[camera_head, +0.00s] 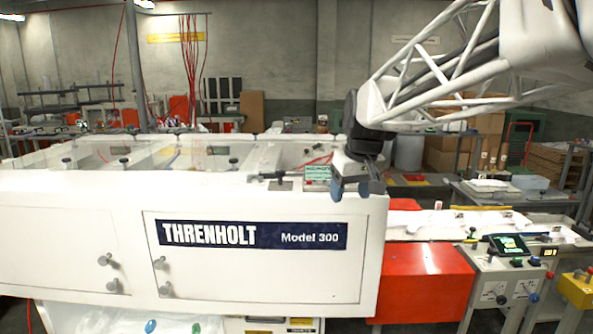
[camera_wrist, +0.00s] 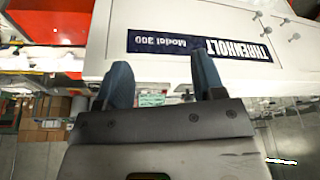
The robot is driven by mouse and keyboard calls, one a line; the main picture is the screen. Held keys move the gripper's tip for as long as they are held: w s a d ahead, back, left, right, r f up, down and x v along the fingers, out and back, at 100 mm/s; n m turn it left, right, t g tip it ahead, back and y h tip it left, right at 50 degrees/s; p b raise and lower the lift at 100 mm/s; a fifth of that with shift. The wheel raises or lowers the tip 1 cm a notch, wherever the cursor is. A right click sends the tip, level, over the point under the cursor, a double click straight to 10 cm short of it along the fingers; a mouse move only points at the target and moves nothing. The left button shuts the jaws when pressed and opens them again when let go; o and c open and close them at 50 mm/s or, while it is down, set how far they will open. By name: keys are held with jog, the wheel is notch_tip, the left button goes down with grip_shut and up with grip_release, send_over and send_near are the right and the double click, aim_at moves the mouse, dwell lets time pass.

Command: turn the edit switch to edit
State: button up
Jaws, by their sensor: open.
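My gripper (camera_head: 357,190) hangs in front of the top edge of the white THRENHOLT Model 300 machine, fingers apart and empty. In the wrist view its two blue-grey fingertips (camera_wrist: 160,68) stand apart over the machine's dark name label (camera_wrist: 180,45). A white control box (camera_head: 492,275) with labelled rotary switches on its front stands at the lower right of the head view, well away from my gripper. Its lettering is too small to read, so I cannot tell which switch is the edit switch or its setting.
A small green display (camera_head: 318,172) sits on the machine's top edge beside my gripper. A red block (camera_head: 425,280) lies between the machine and the control box. A dark screen (camera_head: 509,245) tops the box. A yellow box (camera_head: 577,289) stands at the far right.

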jog(key=w+a+r+n, duration=0.1)
jog(key=w+a, duration=0.2)
jog(key=w, duration=0.5)
jog(key=w+a+r+n, duration=0.1)
jog(key=w+a, duration=0.3)
jog(key=w, duration=0.4)
jog(key=n+y, duration=0.2)
jog(key=n, duration=0.1)
send_near(281, 171)
jog(key=f, duration=0.1)
jog(key=shift+w+a+f, duration=0.1)
jog(key=shift+w+a, duration=0.25)
jog(key=shift+f, duration=0.15)
jog(key=shift+x, duration=3.8)
jog(key=shift+c, duration=0.2)
jog(key=c, duration=0.9)
